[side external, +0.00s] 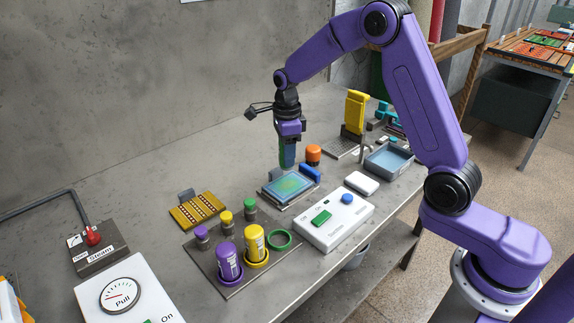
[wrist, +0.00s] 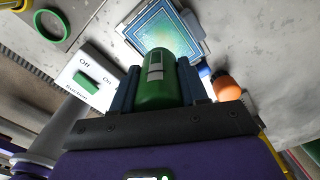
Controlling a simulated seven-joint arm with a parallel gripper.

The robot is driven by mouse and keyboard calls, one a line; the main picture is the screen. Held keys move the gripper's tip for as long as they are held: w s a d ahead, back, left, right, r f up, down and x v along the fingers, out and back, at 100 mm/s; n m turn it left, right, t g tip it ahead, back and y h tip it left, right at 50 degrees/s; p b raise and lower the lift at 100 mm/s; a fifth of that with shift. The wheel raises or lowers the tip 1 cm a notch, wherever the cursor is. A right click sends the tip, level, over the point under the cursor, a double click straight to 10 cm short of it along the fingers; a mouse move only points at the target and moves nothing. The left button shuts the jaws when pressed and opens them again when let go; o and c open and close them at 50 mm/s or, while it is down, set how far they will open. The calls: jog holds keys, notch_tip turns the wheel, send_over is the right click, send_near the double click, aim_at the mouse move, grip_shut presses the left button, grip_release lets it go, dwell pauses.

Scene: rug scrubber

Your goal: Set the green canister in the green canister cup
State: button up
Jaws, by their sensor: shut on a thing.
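My gripper (side external: 287,160) is shut on the green canister, raised above the blue-green rug piece on its plate. In the wrist view the green canister (wrist: 160,80) sits between the two blue fingers of my gripper (wrist: 166,82). The green canister cup is an empty green ring (side external: 279,240) on the grey tray, right of the yellow canister (side external: 255,243). It also shows at the top left of the wrist view (wrist: 51,25). The canister is apart from the cup, up and to its right in the side view.
A purple canister (side external: 229,262) stands in its cup beside the yellow one. Small purple, yellow and green-topped bottles (side external: 249,208) stand behind. A white suction switch box (side external: 334,220) lies right of the green cup. An orange-capped jar (side external: 313,155) stands near my gripper.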

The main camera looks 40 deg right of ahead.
jog(key=s+a+f+n, duration=0.2)
jog(key=s+a+n, duration=0.4)
jog(key=s+a, duration=0.75)
jog(key=shift+w+a+f, duration=0.1)
jog(key=shift+w+f, duration=0.05)
jog(key=shift+f, duration=0.65)
jog(key=shift+w+a+f, duration=0.1)
jog(key=shift+w+f, duration=0.1)
jog(key=shift+f, duration=0.55)
jog(key=shift+w+a+f, duration=0.1)
jog(key=shift+w+f, duration=0.05)
jog(key=shift+f, duration=0.65)
jog(key=shift+f, duration=0.6)
jog(key=o, duration=1.1)
jog(key=shift+c, duration=0.2)
notch_tip(320, 180, up, 17)
jog(key=shift+r, duration=0.2)
